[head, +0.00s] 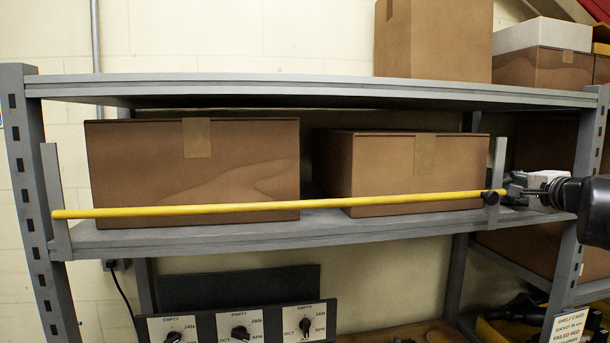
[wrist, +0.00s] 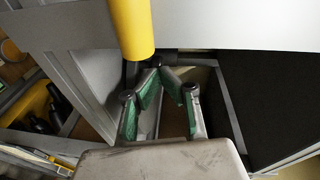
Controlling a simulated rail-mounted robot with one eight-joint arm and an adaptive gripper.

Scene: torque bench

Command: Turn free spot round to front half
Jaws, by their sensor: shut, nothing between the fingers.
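My gripper (head: 515,190) is at the right end of the shelf, just right of the end of a yellow bar (head: 280,208). In the wrist view its green-padded fingers (wrist: 160,70) come together at the tips with nothing between them. The bar's end (wrist: 133,28) shows just beyond the tips; I cannot tell whether they touch it. The bar lies across the shelf front, its right end at a grey upright (head: 497,165) with a black knob (head: 491,198). Three dials (head: 173,336), (head: 240,332), (head: 305,325) sit below, with month labels and EMPTY on top. No free spot is identifiable.
Two cardboard boxes (head: 195,170), (head: 400,170) stand behind the bar on the grey shelf (head: 330,225). More boxes (head: 433,40) stand on the top shelf. A printed card (head: 567,326) hangs at lower right. The space before the bar is clear left of my gripper.

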